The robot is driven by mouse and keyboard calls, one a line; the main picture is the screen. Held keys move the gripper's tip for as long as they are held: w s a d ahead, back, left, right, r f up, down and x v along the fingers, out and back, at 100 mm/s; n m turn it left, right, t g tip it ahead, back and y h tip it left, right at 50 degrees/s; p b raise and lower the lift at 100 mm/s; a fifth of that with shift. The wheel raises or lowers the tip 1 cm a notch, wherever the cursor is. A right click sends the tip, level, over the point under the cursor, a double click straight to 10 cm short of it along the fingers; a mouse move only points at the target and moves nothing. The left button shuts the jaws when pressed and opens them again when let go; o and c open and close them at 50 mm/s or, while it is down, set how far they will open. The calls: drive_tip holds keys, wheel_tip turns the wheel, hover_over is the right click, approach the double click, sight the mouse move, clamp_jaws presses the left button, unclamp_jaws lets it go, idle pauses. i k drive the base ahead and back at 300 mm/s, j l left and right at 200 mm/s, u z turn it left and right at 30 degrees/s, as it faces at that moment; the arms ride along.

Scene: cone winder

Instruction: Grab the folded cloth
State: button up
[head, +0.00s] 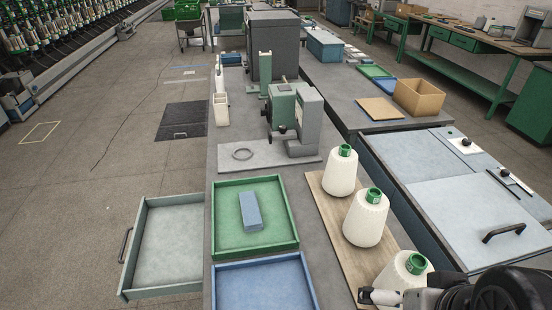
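The folded cloth (251,210) is a small blue-grey block shape. It lies inside the green tray (288,214) on the bench, near the tray's middle. My gripper (378,297) is only partly in view at the bottom right edge, beside the nearest yarn cone. It is to the right of and nearer than the cloth, well apart from it. Its fingers do not show clearly enough to tell whether they are open or shut.
Three white yarn cones (365,217) stand on a wooden board (323,201) right of the green tray. A blue tray (262,283) lies in front. An open drawer (163,245) juts out left. A grey-green machine (294,122) stands behind the tray.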

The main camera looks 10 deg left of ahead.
sight(251, 216)
drive_tip(key=k+j, duration=0.4)
drive_tip(key=j, duration=0.15)
drive_tip(key=k+j+z, duration=0.15)
drive_tip(key=k+j, duration=0.3)
drive_tip(key=j, duration=0.15)
drive_tip(key=i+j, duration=0.2)
drive_tip(key=j, duration=0.15)
drive_tip(key=i+j+z, duration=0.1)
drive_tip(key=i+j, duration=0.35)
drive_tip(key=j, duration=0.25)
drive_tip(key=i+j, duration=0.2)
drive_tip(key=j, duration=0.2)
drive_tip(key=i+j+z, duration=0.1)
drive_tip(key=j, duration=0.25)
drive_tip(key=i, duration=0.15)
